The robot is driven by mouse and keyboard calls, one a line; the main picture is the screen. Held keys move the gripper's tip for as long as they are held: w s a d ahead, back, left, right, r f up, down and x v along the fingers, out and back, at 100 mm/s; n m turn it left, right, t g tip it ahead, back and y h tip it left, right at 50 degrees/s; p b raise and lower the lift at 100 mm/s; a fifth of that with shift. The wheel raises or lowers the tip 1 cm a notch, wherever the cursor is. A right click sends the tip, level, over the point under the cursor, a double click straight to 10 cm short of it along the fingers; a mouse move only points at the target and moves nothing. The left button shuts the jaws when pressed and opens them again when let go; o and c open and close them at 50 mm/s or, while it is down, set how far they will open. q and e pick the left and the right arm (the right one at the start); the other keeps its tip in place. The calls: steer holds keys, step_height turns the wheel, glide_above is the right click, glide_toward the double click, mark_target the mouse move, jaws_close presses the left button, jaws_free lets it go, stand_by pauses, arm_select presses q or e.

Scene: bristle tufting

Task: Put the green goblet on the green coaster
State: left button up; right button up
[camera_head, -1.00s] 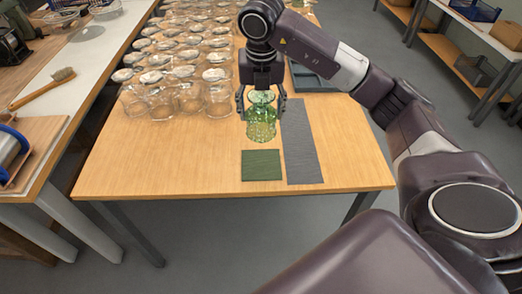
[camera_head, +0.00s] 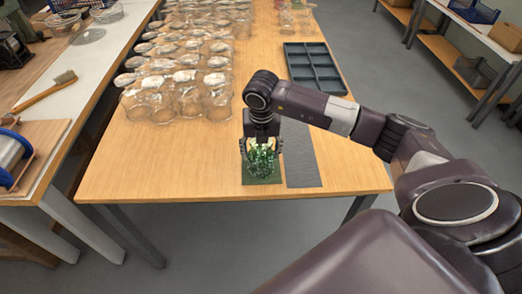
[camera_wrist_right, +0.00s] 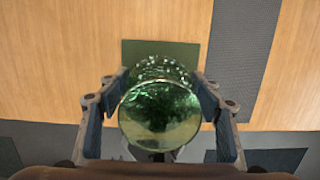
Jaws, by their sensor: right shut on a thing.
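The green goblet (camera_head: 262,163) is clear textured green glass. My right gripper (camera_head: 261,150) is shut on it, one finger on each side. In the head view it overlaps the dark green square coaster (camera_head: 247,181), whose edges show around it. In the right wrist view the goblet (camera_wrist_right: 160,112) is between the fingers, its round end toward the camera, covering the near part of the coaster (camera_wrist_right: 134,52). I cannot tell whether the goblet touches the coaster. My left gripper is not in view.
A grey mat strip (camera_head: 301,160) lies right of the coaster on the wooden table (camera_head: 150,165). Many clear glasses (camera_head: 187,97) stand at the back left. A dark compartment tray (camera_head: 314,68) lies farther back. The table left of the coaster is clear.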

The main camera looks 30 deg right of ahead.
steer(key=o, duration=1.1)
steer(key=shift+r, duration=0.2)
steer(key=shift+a+r, duration=0.1)
steer(key=shift+r, duration=0.3)
steer(key=r, duration=0.3)
steer(key=s+r+b, duration=0.1)
steer(key=r, duration=0.3)
steer(key=a+r+b, duration=0.1)
steer(key=r, duration=0.3)
steer(key=shift+s, duration=0.35)
steer(key=shift+s+f, duration=0.1)
steer(key=shift+f, duration=0.1)
